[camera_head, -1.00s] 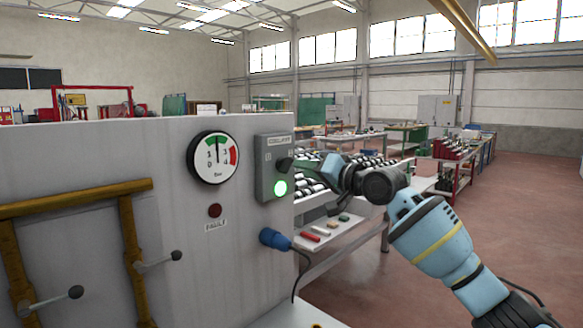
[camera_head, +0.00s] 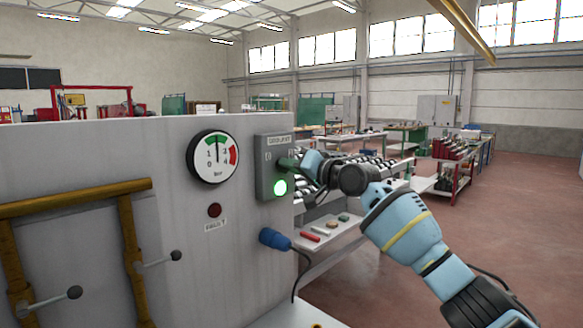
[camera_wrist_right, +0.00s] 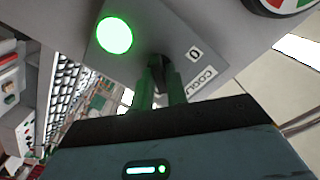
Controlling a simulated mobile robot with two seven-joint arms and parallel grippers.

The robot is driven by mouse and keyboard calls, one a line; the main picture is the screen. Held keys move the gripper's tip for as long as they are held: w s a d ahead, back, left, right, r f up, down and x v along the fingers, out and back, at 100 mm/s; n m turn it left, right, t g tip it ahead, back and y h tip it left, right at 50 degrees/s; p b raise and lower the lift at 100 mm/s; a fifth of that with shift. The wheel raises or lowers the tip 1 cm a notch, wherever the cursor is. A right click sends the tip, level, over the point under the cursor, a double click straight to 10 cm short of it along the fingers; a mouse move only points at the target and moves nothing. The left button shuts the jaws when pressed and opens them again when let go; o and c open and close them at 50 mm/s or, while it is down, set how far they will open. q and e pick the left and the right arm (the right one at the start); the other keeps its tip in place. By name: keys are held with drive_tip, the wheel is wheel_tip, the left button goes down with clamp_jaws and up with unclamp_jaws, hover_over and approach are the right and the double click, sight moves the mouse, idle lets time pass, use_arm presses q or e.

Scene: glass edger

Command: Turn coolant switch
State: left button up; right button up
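The coolant switch is a dark knob (camera_wrist_right: 159,68) on a grey control box (camera_head: 266,183), beside a round lit green lamp (camera_head: 280,187). The "0" mark and part of the COOLANT label show in the right wrist view. My right gripper (camera_head: 289,163) reaches the knob from the right. In the right wrist view its two fingers (camera_wrist_right: 160,85) stand on either side of the knob with a gap between them. Whether they touch it is hard to tell. In the head view the fingers largely hide the knob. My left gripper is not in view.
A pressure gauge (camera_head: 213,157), a dark red fault lamp (camera_head: 214,210) and a blue plug (camera_head: 273,238) with a cable are on the machine panel. Yellow-brown bars and levers (camera_head: 74,292) stand at left. A shelf with small blocks (camera_head: 310,236) lies behind my right arm.

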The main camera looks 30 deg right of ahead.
clamp_jaws()
drive_tip(key=shift+n, duration=0.5)
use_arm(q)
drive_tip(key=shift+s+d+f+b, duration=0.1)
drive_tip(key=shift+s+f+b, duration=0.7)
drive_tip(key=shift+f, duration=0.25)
use_arm(e)
drive_tip(key=shift+f+n, duration=0.1)
drive_tip(key=shift+n, duration=7.3)
drive_tip(key=shift+o, duration=2.3)
unclamp_jaws()
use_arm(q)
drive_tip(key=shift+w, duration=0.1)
